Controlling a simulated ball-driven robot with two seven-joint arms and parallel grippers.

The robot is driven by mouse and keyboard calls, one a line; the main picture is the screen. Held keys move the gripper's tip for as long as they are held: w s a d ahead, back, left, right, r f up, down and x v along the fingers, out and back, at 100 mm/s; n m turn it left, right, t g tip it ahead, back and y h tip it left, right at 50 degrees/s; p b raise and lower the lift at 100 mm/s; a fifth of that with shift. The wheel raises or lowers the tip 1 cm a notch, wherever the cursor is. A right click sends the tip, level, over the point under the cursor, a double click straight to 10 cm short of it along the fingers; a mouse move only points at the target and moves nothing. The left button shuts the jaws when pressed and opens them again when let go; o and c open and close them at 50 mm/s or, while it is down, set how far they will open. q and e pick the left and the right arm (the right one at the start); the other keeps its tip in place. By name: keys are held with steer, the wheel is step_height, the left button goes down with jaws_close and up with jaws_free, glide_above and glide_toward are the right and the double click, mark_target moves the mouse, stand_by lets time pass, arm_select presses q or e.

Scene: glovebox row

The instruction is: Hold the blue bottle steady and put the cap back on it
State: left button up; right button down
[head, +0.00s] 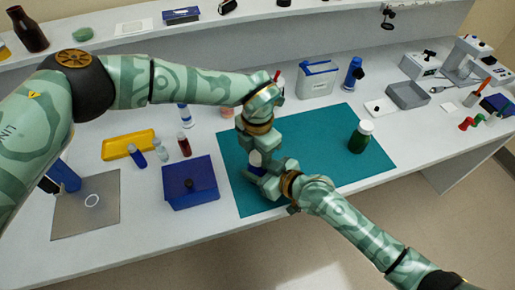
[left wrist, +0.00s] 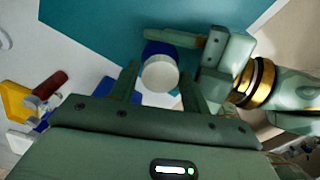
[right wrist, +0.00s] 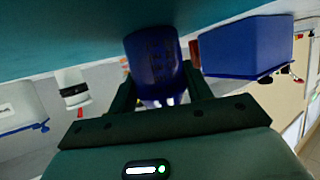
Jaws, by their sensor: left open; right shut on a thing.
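The blue bottle (right wrist: 155,62) stands upright at the teal mat (head: 328,172), between the fingers of my right gripper (head: 266,178), which is shut on it from the side. The white cap (left wrist: 160,73) is at the top of the blue bottle (left wrist: 157,48) in the left wrist view; how firmly it is seated I cannot tell. The cap also shows in the head view (head: 256,158). My left gripper (left wrist: 160,82) is open above the cap, one finger on each side, with gaps visible. The bottle is mostly hidden by the grippers in the head view.
A green bottle with a white cap (head: 360,138) stands on the mat at right. A dark blue box (head: 190,183), several small vials (head: 161,153) and a yellow tray (head: 129,144) are left of the mat. The mat's right side is mostly clear.

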arm_select(q)
steer(key=c, duration=0.8)
steer(key=shift+m, duration=0.9)
steer(key=o, duration=1.1)
steer(key=shift+o, duration=0.2)
steer(key=shift+d, duration=0.1)
steer(key=shift+s, duration=0.1)
step_height(320, 180, up, 12)
